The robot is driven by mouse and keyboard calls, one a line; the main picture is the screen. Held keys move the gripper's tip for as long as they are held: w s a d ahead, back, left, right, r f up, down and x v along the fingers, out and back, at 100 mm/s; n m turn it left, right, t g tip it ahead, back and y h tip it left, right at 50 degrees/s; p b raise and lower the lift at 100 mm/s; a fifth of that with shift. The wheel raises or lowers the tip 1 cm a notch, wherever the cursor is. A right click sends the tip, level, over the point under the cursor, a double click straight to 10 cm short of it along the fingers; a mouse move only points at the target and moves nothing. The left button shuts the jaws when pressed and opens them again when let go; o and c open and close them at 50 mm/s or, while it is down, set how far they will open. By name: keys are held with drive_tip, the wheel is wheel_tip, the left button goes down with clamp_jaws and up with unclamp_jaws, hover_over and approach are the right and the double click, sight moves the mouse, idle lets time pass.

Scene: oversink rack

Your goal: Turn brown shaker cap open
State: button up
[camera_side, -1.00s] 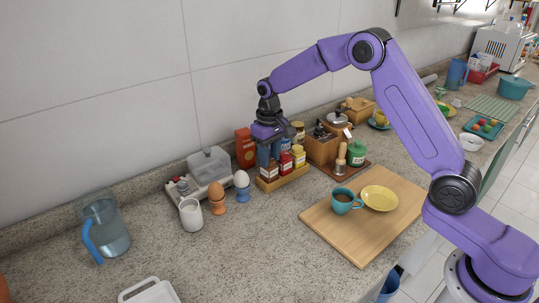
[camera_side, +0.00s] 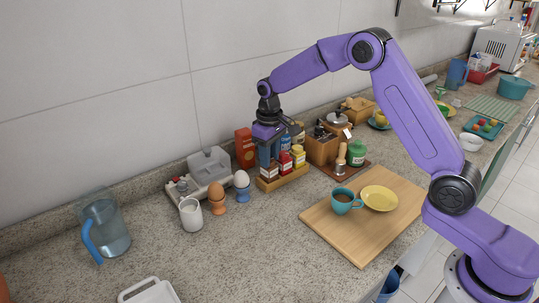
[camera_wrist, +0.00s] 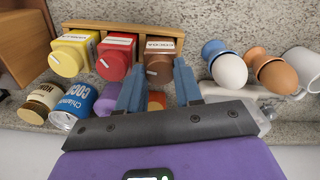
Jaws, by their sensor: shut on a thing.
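The brown shaker (camera_side: 269,173) stands upright at the left end of the wooden rack, beside the red shaker (camera_side: 285,164) and the yellow shaker (camera_side: 298,157). In the wrist view the brown shaker (camera_wrist: 159,48) has a brown cap facing the camera. My gripper (camera_side: 268,158) points down over it. In the wrist view the blue fingers of my gripper (camera_wrist: 159,70) are on either side of the brown cap, shut on it. The fingers hide part of the shaker in the side view.
Egg cups with eggs (camera_side: 241,182) and a white cup (camera_side: 191,215) stand left of the rack. A red box (camera_side: 245,148) and several jars are behind it. A cutting board (camera_side: 335,232) with a teal mug (camera_side: 344,201) lies to the right. The front counter is mostly clear.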

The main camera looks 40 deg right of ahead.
drive_tip(key=shift+n, duration=1.6)
idle(1.6)
drive_tip(key=o, duration=0.8)
wheel_tip(320, 180, up, 18)
drive_tip(key=shift+f, duration=0.25)
